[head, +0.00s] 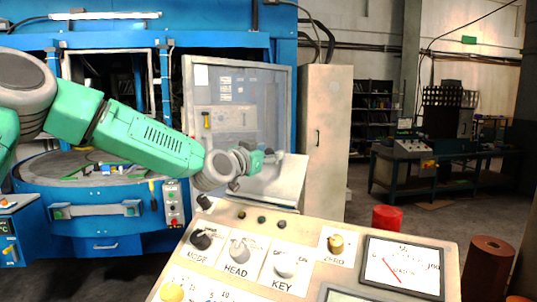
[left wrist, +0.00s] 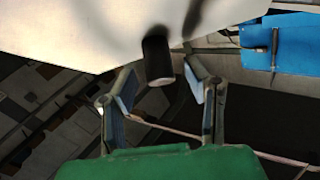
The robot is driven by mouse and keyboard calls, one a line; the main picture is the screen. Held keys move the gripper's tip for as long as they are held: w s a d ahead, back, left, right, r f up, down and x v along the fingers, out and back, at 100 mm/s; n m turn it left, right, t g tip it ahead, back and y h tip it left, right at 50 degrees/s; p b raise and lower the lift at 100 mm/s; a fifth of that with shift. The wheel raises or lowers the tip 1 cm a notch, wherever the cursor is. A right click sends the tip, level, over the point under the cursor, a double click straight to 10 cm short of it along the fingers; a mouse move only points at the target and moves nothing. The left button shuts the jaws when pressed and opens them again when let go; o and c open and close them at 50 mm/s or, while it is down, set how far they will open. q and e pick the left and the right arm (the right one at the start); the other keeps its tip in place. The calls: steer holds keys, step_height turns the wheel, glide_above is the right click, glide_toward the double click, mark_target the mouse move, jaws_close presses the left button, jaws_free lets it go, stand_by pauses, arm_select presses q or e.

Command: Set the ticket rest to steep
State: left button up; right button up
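A pale sloped plate (head: 275,183), which looks like the ticket rest, stands tilted behind the top edge of the beige control console. My left gripper (head: 268,157) is at the plate's upper edge; whether it touches is not clear. In the left wrist view a pale panel (left wrist: 110,30) fills the top, and a short black cylinder (left wrist: 157,60) sticks out below it. My left gripper also shows in that view (left wrist: 160,88), its two fingers apart on either side of the cylinder, with gaps visible. My right gripper is not in view.
The console carries MODE (head: 203,238), HEAD (head: 239,250), KEY (head: 285,264) and ZERO (head: 335,243) knobs and a dial gauge (head: 402,267). A blue press (head: 105,210) stands at the left. A red cylinder (head: 387,218) and a brown roll (head: 487,265) stand right of the console.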

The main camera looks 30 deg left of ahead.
arm_select(q)
steer(key=shift+s+a+f, duration=0.1)
steer(key=shift+s, duration=0.3)
steer(key=s+a, duration=0.1)
steer(key=s, duration=1)
steer(key=shift+a, duration=0.15)
